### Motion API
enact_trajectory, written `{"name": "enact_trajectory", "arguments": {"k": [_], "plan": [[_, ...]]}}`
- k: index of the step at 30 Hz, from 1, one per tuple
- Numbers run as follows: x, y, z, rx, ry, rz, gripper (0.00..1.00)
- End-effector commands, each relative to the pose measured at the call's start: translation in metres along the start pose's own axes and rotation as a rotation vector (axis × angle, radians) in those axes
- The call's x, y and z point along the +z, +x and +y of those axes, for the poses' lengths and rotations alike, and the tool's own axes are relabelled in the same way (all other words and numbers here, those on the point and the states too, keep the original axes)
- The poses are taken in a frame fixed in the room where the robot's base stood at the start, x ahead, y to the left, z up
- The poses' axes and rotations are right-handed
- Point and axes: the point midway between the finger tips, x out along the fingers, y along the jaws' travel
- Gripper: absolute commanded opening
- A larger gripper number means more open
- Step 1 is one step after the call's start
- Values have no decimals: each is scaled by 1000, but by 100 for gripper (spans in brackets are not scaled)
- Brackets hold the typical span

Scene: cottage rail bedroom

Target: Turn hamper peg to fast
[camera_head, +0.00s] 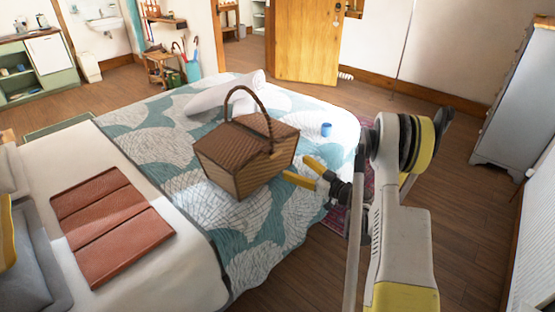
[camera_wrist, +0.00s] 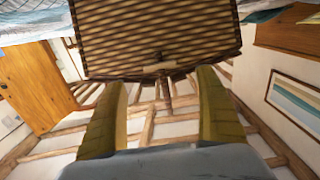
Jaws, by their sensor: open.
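The hamper (camera_head: 235,170) is a brown wicker basket with a lid and a tall arched handle, standing upright on the bed. In the wrist view its woven side (camera_wrist: 150,25) fills the top. A small dark fitting (camera_wrist: 158,57) shows near the hamper's edge, with a pale strip just below it. It may be the peg, but its turn position is too small to tell. My gripper (camera_head: 295,167) is open, its yellow fingers pointing at the hamper's right side. In the wrist view the fingers (camera_wrist: 162,78) are spread on either side of the fitting, with nothing between them.
The bed's patterned quilt (camera_head: 175,160) lies under the hamper. A folded reddish-brown panel (camera_head: 110,225) lies at left. A grey cabinet (camera_head: 515,100) stands at right.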

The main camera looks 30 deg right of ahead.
Motion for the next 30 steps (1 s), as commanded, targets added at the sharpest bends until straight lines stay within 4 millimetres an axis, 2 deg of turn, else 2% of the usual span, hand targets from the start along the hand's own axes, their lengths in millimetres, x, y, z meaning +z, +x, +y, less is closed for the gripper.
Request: {"name": "enact_trajectory", "arguments": {"k": [2, 12, 18, 26, 27, 29, 30], "plan": [[-6, 14, -1, -4, -1, 1, 83], [0, 79, -1, -1, -2, 2, 83], [-2, 96, 0, 1, -2, 3, 83], [-3, 98, 0, 2, -2, 3, 83], [-3, 98, 0, 2, -2, 3, 81], [-3, 98, 0, 2, -2, 3, 62], [-3, 98, 0, 2, -2, 3, 50]]}}
